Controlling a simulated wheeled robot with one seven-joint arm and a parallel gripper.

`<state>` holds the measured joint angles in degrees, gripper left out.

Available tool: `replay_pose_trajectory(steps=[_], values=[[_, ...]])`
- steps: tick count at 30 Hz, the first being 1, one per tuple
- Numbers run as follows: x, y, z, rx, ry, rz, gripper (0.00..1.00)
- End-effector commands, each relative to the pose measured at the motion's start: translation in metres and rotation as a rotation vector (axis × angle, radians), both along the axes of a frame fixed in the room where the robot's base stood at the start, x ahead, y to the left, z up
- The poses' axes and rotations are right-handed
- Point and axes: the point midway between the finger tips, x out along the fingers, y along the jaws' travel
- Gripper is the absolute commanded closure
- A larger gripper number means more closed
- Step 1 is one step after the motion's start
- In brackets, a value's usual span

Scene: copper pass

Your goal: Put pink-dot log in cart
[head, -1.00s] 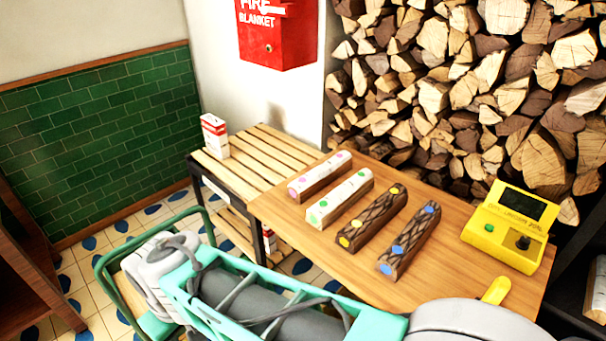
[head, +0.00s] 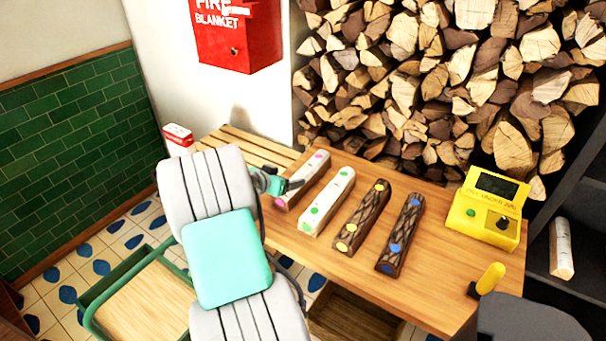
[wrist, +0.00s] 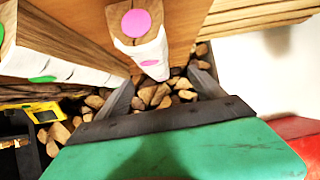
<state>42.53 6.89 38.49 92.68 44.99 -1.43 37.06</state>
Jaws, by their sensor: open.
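The pink-dot log (head: 303,180) is a white-barked log with pink dots, lying leftmost in a row on the wooden table. In the wrist view, its pink-dotted end (wrist: 145,35) shows at the top middle, close to my gripper. My gripper (head: 292,187) is open, near the log's left side; its fingers (wrist: 160,92) spread below the log's end in the wrist view. I cannot tell whether the log lies between them. The cart (head: 150,291) has a green frame and wooden bed, at lower left on the floor, partly hidden by my arm.
A green-dot white log (head: 326,201) lies just right of the pink-dot log. A yellow-dot dark log (head: 362,217) and a blue-dot dark log (head: 400,233) follow. A yellow device (head: 487,209) stands at the table's right. A red-white carton (head: 178,139) is behind my arm.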

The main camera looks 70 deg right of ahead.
Motion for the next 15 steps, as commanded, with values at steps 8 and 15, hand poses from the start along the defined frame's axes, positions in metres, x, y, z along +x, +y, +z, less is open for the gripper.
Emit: replay_pose_trajectory(steps=[8, 15], values=[[-0.016, -0.037, -0.016, -0.036, -0.002, -0.033, 0.22], [-0.019, -0.071, -0.037, -0.036, -0.003, -0.031, 0.22]])
